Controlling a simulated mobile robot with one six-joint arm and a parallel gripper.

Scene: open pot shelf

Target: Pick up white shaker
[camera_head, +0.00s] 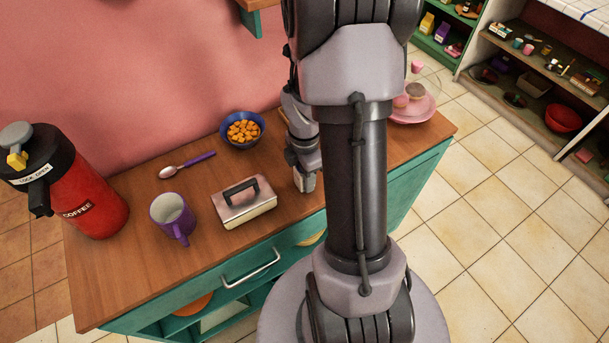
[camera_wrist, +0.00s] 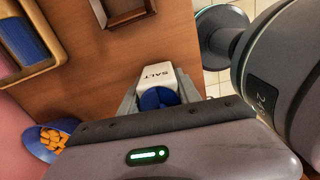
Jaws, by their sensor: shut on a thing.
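The white shaker (camera_wrist: 157,76) has the word SALT on its side and a blue top. In the wrist view it sits between the two fingers of my gripper (camera_wrist: 158,92), which is shut on it. In the head view my gripper (camera_head: 304,180) is low over the wooden counter, right of the metal box with the black handle. My arm hides part of this area, and I cannot make out the shaker there. I cannot tell whether the shaker touches the counter.
The counter (camera_head: 130,270) holds a red coffee flask (camera_head: 90,200), a purple mug (camera_head: 174,218), a spoon (camera_head: 188,165), the metal box (camera_head: 245,203) and a blue bowl (camera_head: 242,130) of orange pieces. Pink dishes (camera_head: 418,108) stand at the right end. A pink wall is behind.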

